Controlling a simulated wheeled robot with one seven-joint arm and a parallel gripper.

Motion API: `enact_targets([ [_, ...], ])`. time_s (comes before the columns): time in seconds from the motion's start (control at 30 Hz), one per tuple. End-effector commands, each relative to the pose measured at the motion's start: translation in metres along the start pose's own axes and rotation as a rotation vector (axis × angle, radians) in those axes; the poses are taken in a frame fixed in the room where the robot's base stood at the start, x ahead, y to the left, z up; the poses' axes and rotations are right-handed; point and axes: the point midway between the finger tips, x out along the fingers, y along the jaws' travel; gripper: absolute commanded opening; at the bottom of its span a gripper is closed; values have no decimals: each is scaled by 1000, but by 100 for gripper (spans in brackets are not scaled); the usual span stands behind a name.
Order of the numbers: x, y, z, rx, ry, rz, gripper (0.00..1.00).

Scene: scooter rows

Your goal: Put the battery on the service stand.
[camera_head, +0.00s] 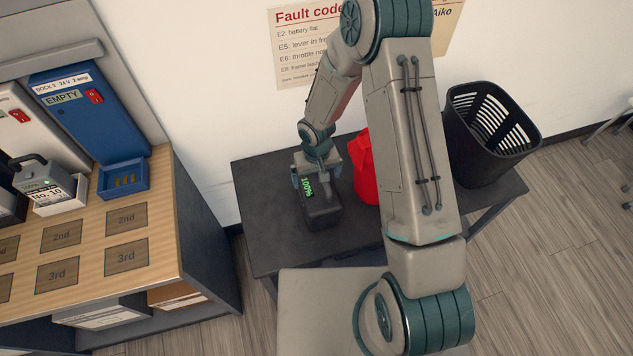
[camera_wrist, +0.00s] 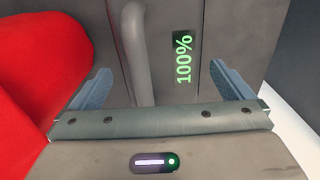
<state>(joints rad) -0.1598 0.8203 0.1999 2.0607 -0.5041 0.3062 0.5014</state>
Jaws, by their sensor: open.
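A dark grey battery (camera_head: 322,212) with a green "100%" display rests on a dark table (camera_head: 268,240). No label marks this table as the service stand. My gripper (camera_head: 310,178) is at the back end of the battery, low over it, with its jaws open.
A red object (camera_head: 363,168) stands close beside my gripper, partly hidden by my arm. A black basket (camera_head: 488,135) is at the table's right. A wooden counter (camera_head: 155,215) at left holds a blue dock marked "EMPTY" (camera_head: 95,115) and another grey battery (camera_head: 42,172). The table's front left is bare.

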Motion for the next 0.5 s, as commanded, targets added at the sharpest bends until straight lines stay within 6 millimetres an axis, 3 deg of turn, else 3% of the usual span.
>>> enact_targets([
  [0.3,-54,0,0,1,3,0,100],
  [0.5,-74,0,0,0,1,0,100],
])
